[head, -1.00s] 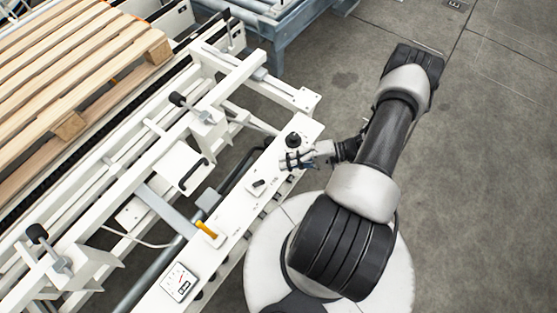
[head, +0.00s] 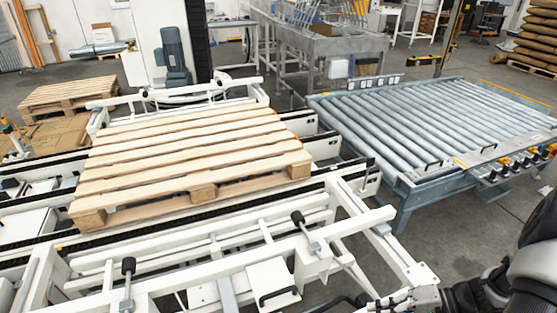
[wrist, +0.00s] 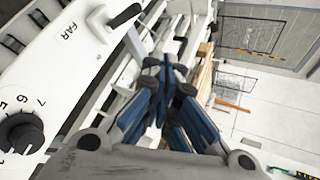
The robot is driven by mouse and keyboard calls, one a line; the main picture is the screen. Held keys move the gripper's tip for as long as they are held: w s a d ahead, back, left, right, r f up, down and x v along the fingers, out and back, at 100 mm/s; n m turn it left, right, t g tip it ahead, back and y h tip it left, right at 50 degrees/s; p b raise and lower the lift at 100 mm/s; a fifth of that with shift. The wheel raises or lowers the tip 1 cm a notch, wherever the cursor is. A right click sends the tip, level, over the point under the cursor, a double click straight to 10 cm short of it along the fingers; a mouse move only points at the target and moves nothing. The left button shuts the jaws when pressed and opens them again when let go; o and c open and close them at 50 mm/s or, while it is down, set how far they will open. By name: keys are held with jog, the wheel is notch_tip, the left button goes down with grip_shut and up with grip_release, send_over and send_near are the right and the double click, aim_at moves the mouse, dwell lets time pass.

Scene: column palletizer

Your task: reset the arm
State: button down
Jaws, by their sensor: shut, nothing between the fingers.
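My gripper (head: 412,300) is at the bottom right edge of the head view, at the near right end of the white machine frame. Only part of it and my dark arm show there. In the wrist view my gripper (wrist: 168,78) has its blue and dark fingers drawn together, with nothing held between them. The white control panel (wrist: 70,55) fills the left of the wrist view, beside the fingers and apart from them in the picture. It bears a black dial (wrist: 22,135) with numbers and a black lever (wrist: 123,16) near the word FAR.
A wooden pallet (head: 190,155) lies on the machine behind the white frame (head: 240,262). A grey roller conveyor (head: 440,115) stands at the right. More pallets (head: 68,95) are at the back left. Grey floor (head: 425,215) is open between the frame and my arm.

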jog(key=s+a+r+n+h, duration=0.1)
jog(key=s+a+r+h, duration=0.2)
jog(key=r, duration=0.6)
jog(key=s+a+r+n+t+h, duration=0.1)
jog(key=s+a+r+n+h, duration=0.1)
jog(key=a+r+h, duration=0.3)
jog(key=s+a+r+n+t+h, duration=0.1)
jog(key=s+a+r+h, duration=0.3)
jog(key=r, duration=0.9)
jog(key=shift+s+a+r+n, duration=0.2)
jog(key=shift+s+n, duration=0.35)
jog(key=shift+n, duration=0.05)
